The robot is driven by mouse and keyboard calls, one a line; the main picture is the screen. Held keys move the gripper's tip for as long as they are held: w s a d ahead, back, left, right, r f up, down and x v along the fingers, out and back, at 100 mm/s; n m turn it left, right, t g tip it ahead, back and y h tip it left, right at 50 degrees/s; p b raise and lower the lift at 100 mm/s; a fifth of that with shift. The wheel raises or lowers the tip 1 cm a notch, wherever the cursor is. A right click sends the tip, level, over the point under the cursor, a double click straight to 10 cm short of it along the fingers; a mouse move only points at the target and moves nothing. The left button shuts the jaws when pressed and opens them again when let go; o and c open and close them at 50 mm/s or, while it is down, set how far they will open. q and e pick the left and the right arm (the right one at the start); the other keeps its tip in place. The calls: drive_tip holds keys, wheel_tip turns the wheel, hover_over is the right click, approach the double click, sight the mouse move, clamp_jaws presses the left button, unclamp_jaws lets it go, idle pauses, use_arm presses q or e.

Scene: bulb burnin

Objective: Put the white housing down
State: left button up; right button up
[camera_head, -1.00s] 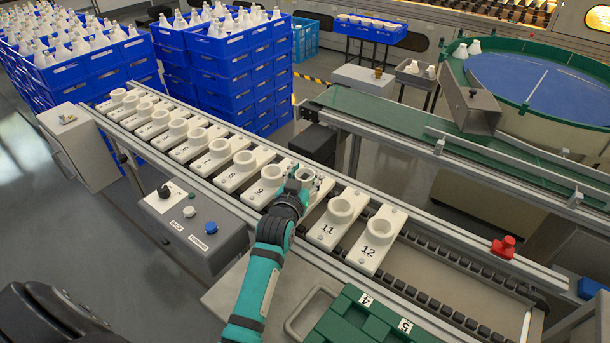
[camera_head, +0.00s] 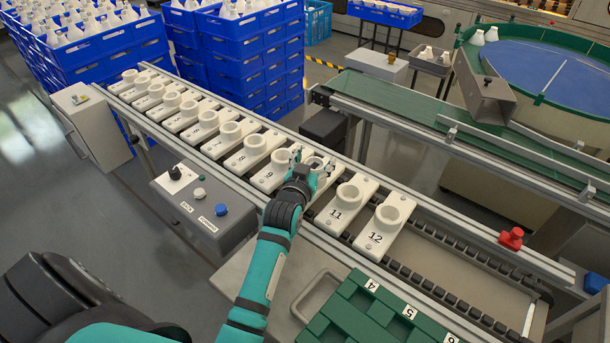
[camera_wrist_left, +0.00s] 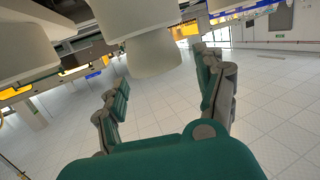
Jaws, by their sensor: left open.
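The white housing shows in the left wrist view (camera_wrist_left: 152,57) as a short white cylinder, its end in the white ring of a carrier (camera_wrist_left: 135,14). In the head view, this carrier (camera_head: 325,181) lies between the ones marked 9 and 11. The housing there is small and partly hidden by my left gripper (camera_head: 312,163). In the left wrist view, the gripper's two fingers (camera_wrist_left: 160,70) stand apart on either side of the housing, with a visible gap on both sides. My right gripper is not in view.
Carrier 9 (camera_head: 266,178) and carrier 11 (camera_head: 341,209) stand close on either side. Carrier 12 (camera_head: 378,235) is at the row's near end, with bare rollers beyond it. A grey button box (camera_head: 200,210) and a green tray (camera_head: 352,317) lie in front.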

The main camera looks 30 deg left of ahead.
use_arm(q)
drive_tip(key=p+v, duration=0.5)
drive_tip(key=v, duration=0.5)
drive_tip(key=shift+s, duration=0.2)
drive_tip(key=shift+s+d+p, duration=0.15)
drive_tip(key=shift+s+p, duration=0.15)
drive_tip(key=shift+s, duration=0.15)
idle(0.4)
